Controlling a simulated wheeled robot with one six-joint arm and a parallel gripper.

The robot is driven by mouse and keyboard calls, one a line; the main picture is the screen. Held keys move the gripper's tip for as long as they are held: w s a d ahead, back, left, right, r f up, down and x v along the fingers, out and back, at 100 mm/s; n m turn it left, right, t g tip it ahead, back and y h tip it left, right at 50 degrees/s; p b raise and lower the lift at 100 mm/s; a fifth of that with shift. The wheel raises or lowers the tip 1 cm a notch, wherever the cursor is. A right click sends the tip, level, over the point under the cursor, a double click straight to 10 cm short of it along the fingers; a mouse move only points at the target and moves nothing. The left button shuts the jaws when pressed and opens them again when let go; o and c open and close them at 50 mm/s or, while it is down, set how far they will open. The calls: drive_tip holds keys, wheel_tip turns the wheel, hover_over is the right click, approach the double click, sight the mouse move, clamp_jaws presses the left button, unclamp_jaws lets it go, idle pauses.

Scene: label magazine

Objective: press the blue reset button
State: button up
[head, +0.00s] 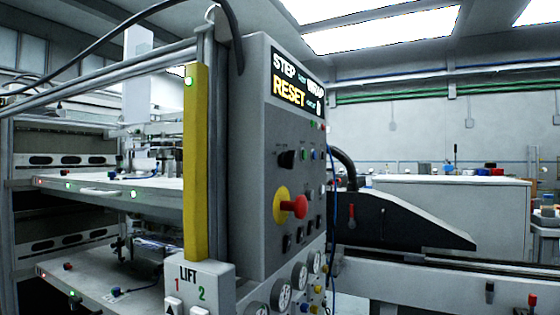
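A grey control panel (255,150) stands in the middle of the head view, seen at a steep angle. On its face is a small blue button (314,154), with a small green one (303,155) to its left. The labels beside them are too small to read, so I cannot tell whether the blue one is marked reset. A display (290,92) at the top reads STEP and, in orange, RESET. My gripper is not in view.
A red knob on a yellow base (280,205) juts out below the buttons. A yellow post (195,165) and a LIFT box (198,290) stand left of the panel, beside shelves (110,195). A black-sided machine (400,222) stands behind the panel on the right.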

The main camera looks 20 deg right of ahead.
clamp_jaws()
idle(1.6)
